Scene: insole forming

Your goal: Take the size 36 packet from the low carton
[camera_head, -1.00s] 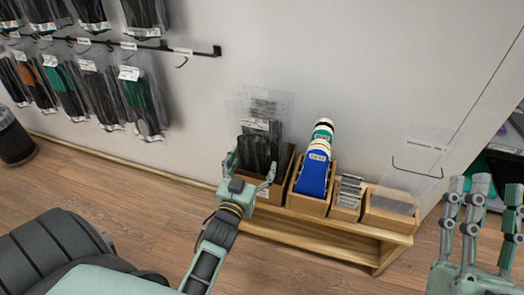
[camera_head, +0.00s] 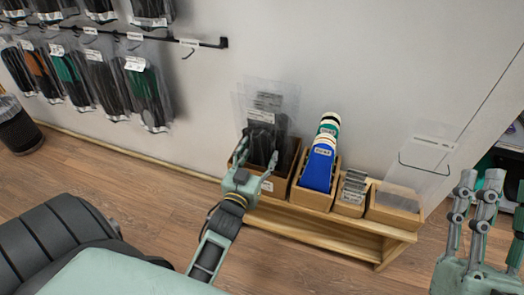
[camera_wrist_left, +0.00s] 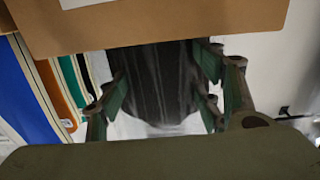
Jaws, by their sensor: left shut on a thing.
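The low carton (camera_head: 281,187) is the leftmost brown box on the wooden bench. Dark insole packets (camera_head: 264,118) in clear sleeves stand upright in it. My left gripper (camera_head: 255,160) is at the carton's front, its fingers closed on a dark packet. In the left wrist view that packet (camera_wrist_left: 155,82) hangs between the finger pads, and the carton (camera_wrist_left: 170,22) fills the top. The size print is not readable, so I cannot tell if it is size 36. My right gripper (camera_head: 484,205) is at the right edge, open and empty, fingers apart and pointing up.
To the right on the bench (camera_head: 335,232) stand a box of blue and green insoles (camera_head: 319,165), a small box of grey cards (camera_head: 352,188) and a flat box (camera_head: 392,212). Packets hang on the wall rail (camera_head: 130,38) at left. A bin (camera_head: 18,128) stands far left.

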